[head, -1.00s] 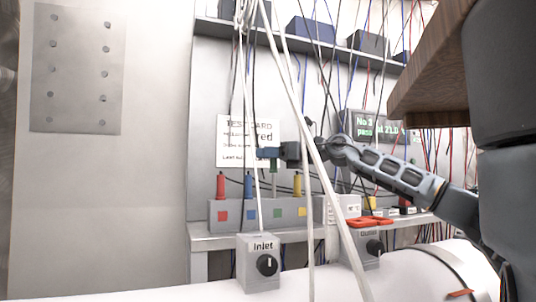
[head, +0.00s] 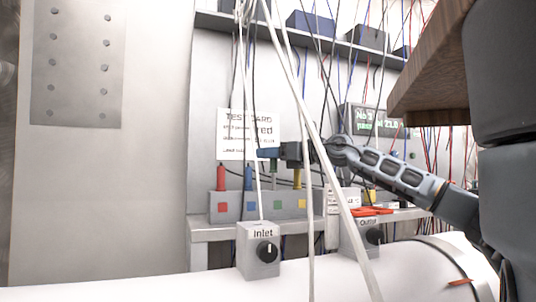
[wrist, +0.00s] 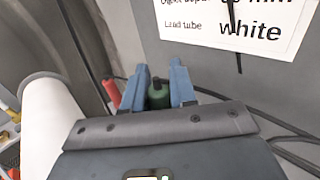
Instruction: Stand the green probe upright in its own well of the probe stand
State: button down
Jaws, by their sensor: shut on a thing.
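My gripper (head: 268,153) is over the grey probe stand (head: 240,209), shut on the green probe. In the wrist view the green probe (wrist: 158,94) is between the two blue fingers, its dark tip toward the camera's far side. In the head view it hangs below the fingers, roughly above the green-marked place on the stand; I cannot tell whether its lower end is in the well. The red probe (head: 221,176), the blue probe (head: 248,178) and the yellow probe (head: 297,178) stand upright in the stand.
A white cable crosses in front of the stand. The Inlet box (head: 258,252) and the Outlet box (head: 362,240) are in front of it on the white pipe (head: 180,284). A test card (head: 236,135) hangs behind. Red pliers-like tool (head: 370,211) lies to the right.

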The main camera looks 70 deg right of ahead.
jog(key=shift+f+b, duration=0.55)
jog(key=shift+f, duration=0.25)
jog(key=shift+r+p, duration=1)
jog(key=shift+r, duration=1.35)
jog(key=shift+b, duration=0.65)
dwell(0.8)
jog(key=shift+f+b, duration=1.85)
jog(key=shift+f, duration=0.55)
jog(key=c, duration=0.8)
grip_release()
jog(key=shift+s+a+b, duration=0.15)
jog(key=shift+s+a, duration=0.1)
jog(key=shift+s, duration=1.75)
jog(key=shift+s+a+b, duration=0.15)
jog(key=shift+s+a, duration=0.05)
jog(key=shift+s, duration=1.75)
